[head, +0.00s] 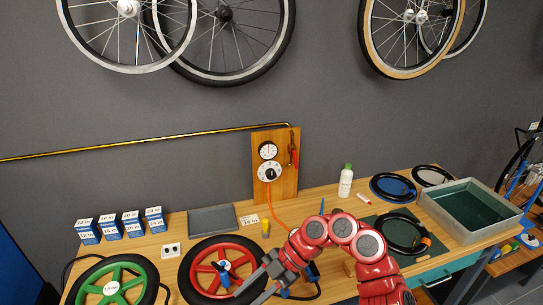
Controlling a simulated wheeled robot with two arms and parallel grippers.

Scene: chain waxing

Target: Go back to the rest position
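One red arm of mine, the right one, enters from the bottom right and arches over the wooden bench (172,240). Its grey gripper (252,282) points down and left, close to the right side of the red-spoked wheel (203,255). The fingers are small and seen from behind, so whether they are open or touch the wheel cannot be told. A blue piece (223,271) shows at the wheel's hub. My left gripper is not in view.
A green-spoked wheel (139,279), several small boxes (110,226) and a gauge board (282,158) with an orange hose are at left and centre. A white bottle (346,181), a black tube (385,238) and a water basin (517,218) are at right. Wheels hang above.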

